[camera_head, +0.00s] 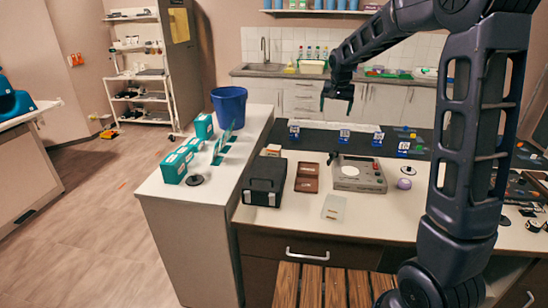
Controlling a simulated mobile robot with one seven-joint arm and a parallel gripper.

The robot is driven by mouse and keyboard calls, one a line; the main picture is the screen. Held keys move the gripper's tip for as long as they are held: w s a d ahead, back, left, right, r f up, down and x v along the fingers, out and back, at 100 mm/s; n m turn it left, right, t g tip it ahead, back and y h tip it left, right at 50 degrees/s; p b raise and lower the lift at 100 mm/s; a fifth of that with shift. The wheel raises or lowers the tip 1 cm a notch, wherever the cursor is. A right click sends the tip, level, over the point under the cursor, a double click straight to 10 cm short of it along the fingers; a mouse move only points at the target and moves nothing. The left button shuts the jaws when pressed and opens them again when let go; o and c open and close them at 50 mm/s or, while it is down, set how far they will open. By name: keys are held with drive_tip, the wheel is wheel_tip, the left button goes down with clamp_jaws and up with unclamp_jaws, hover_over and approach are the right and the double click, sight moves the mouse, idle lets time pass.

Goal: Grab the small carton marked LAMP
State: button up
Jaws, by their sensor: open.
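No lettering that reads LAMP is legible at this size. A small white and orange carton (271,150) lies on the desk behind a black case and might be the one, but I cannot tell. Several teal boxes (173,167) stand on the left counter, and their print is too small to read. My gripper (336,108) hangs from the arm at the upper middle, fingers pointing down, open and empty. It appears above the back of the desk, up and to the right of the small carton, touching nothing.
Several blue-labelled items (344,135) line a dark mat behind. A blue bin (229,106) stands on the left counter.

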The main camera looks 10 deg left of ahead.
drive_tip(key=w+a+f, duration=0.8)
drive_tip(key=a+f, duration=0.1)
drive_tip(key=a, duration=0.3)
approach(274, 147)
wheel_tip(274, 147, down, 2)
drive_tip(key=shift+t+h, duration=0.3)
drive_tip(key=shift+x, duration=5.5)
drive_tip(key=shift+s+a+f, duration=0.1)
drive_tip(key=shift+s+a, duration=0.05)
drive_tip(key=shift+a, duration=0.05)
drive_tip(key=c, duration=1.1)
